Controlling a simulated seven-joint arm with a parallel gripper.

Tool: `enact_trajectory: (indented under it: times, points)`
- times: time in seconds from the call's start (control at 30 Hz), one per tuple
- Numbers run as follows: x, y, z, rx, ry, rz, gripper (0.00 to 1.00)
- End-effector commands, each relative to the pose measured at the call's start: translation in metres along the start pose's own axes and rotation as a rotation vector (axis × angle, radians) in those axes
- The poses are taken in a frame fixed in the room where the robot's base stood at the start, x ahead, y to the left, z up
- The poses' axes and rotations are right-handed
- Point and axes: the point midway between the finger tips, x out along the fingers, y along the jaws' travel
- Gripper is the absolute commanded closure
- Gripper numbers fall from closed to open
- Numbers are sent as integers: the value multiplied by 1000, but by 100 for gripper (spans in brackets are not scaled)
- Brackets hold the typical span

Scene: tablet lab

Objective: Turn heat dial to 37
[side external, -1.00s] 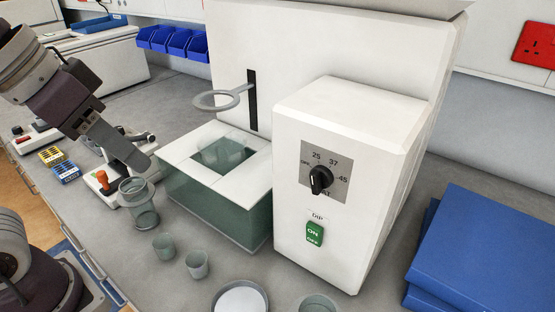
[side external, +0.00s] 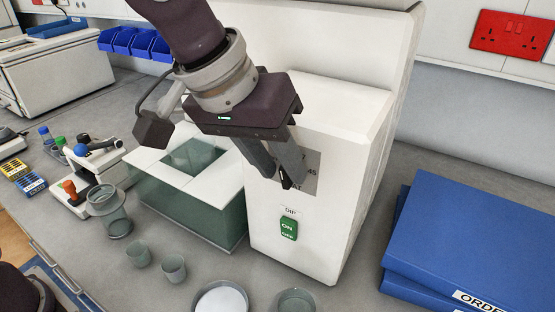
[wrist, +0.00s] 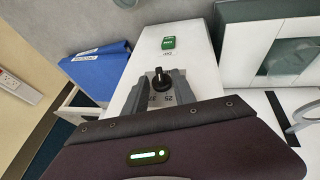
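The heat dial (wrist: 159,80) is a black knob on a grey plate on the front of the white machine (wrist: 190,45). In the wrist view the numbers 25 and 37 show on the plate, upside down. I cannot tell for sure which number the knob points to. My gripper (wrist: 163,75) is open, with one grey finger on each side of the dial and a gap visible between. In the side view my gripper (side external: 281,180) is in front of the grey plate (side external: 312,170) and hides most of the dial.
A glass water bath (side external: 205,213) stands left of the machine. Glass beakers (side external: 173,267) and a dish (side external: 220,299) are on the bench in front. Blue binders (side external: 460,240) lie at the right.

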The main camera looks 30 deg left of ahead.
Motion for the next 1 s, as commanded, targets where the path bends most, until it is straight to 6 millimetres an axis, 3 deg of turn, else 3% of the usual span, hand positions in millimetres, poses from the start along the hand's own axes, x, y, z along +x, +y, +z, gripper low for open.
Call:
enact_trajectory:
  times: [0.1, 0.23, 0.27, 0.63, 1.0]
  points:
    - [0, 0, 0, 0, 0, 0, 72]
    - [0, 0, 0, 0, 0, 0, 98]
    - [-1, 0, 0, 0, 0, 0, 100]
    - [-1, 2, -1, 22, 2, -52, 100]
    - [1, 11, 0, 126, 2, -299, 100]
